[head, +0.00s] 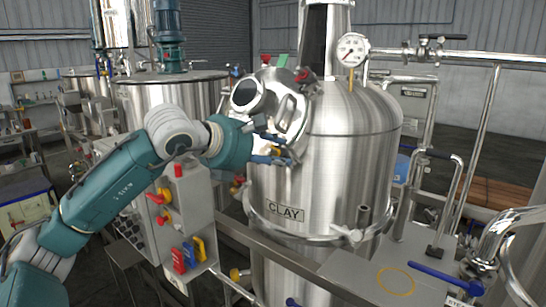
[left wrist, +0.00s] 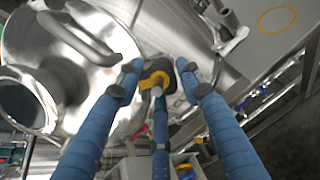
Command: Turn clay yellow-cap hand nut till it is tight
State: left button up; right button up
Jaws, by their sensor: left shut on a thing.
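The steel tank labelled CLAY (head: 350,185) stands at the centre in the head view. A round hatch lid (head: 292,107) sits on its upper left side. My left gripper (head: 283,148) is at the lid's lower edge. In the left wrist view its blue fingers (left wrist: 158,72) close around a dark hand nut with a yellow cap (left wrist: 154,79), beside the lid (left wrist: 105,75). The fingers hide part of the nut, and I cannot make it out in the head view. How far the nut is screwed in cannot be seen. My right gripper is not in view.
A red-capped part (head: 304,75) is at the lid's upper right edge. A pressure gauge (head: 352,49) stands on the tank top. A grey control box (head: 185,215) with coloured switches stands below my left arm. Steel pipes (head: 485,140) and a grey bench (head: 350,270) are at the right.

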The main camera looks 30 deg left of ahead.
pick_arm(q)
jog(key=shift+r, duration=0.4)
jog(key=o, duration=1.1)
jog(key=shift+o, duration=0.2)
jog(key=shift+d+f, duration=0.1)
jog(key=shift+d, duration=0.1)
